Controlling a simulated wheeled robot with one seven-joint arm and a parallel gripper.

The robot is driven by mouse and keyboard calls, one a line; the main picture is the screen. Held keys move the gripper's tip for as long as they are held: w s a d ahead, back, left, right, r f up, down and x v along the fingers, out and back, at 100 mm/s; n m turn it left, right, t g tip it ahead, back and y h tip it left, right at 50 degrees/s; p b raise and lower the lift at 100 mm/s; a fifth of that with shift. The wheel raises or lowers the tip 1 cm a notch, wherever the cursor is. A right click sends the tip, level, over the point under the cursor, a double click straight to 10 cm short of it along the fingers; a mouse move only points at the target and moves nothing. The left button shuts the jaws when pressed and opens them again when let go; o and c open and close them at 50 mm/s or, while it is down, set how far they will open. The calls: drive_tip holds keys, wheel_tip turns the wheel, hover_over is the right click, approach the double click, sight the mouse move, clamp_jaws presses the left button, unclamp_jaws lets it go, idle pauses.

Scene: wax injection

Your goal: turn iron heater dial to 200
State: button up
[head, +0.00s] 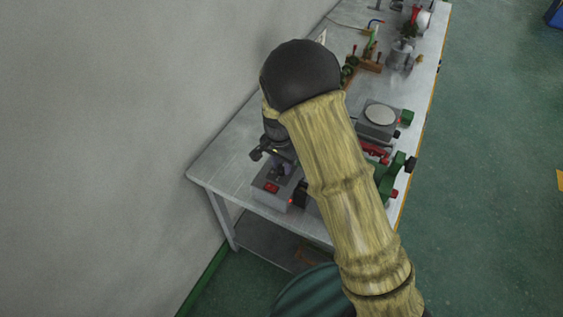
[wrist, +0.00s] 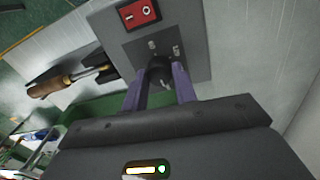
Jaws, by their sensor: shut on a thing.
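The iron heater is a grey box (wrist: 100,22) with a red rocker switch (wrist: 139,12) on its face, seen in the wrist view. Its black dial (wrist: 159,77) sits below the switch, with small white marks around it that are too small to read. My gripper (wrist: 160,82) has its two purple fingers on either side of the dial and is shut on it. In the head view the heater (head: 271,187) stands at the near end of the workbench, its red switch showing. My arm passes over this area and partly hides the heater there.
The grey workbench (head: 222,168) runs along the wall. A soldering iron with a wooden handle (wrist: 48,87) lies in a holder beside the heater. A grey device with a round plate (head: 380,114) and green clamp-like parts (head: 393,178) stand close by. Several tools stand farther back.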

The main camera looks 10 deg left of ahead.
sight(280, 165)
drive_tip(key=shift+w+r+m, duration=0.1)
drive_tip(key=shift+r+m, duration=0.05)
drive_tip(key=shift+m, duration=0.45)
drive_tip(key=o, duration=1)
drive_tip(key=r, duration=0.5)
drive_tip(key=r+b, duration=0.1)
drive_tip(key=r, duration=0.5)
drive_tip(key=r+b, duration=0.1)
drive_tip(key=r, duration=0.5)
drive_tip(key=shift+w+a+r, duration=0.1)
drive_tip(key=shift+w+a, duration=0.05)
drive_tip(key=shift+a, duration=0.25)
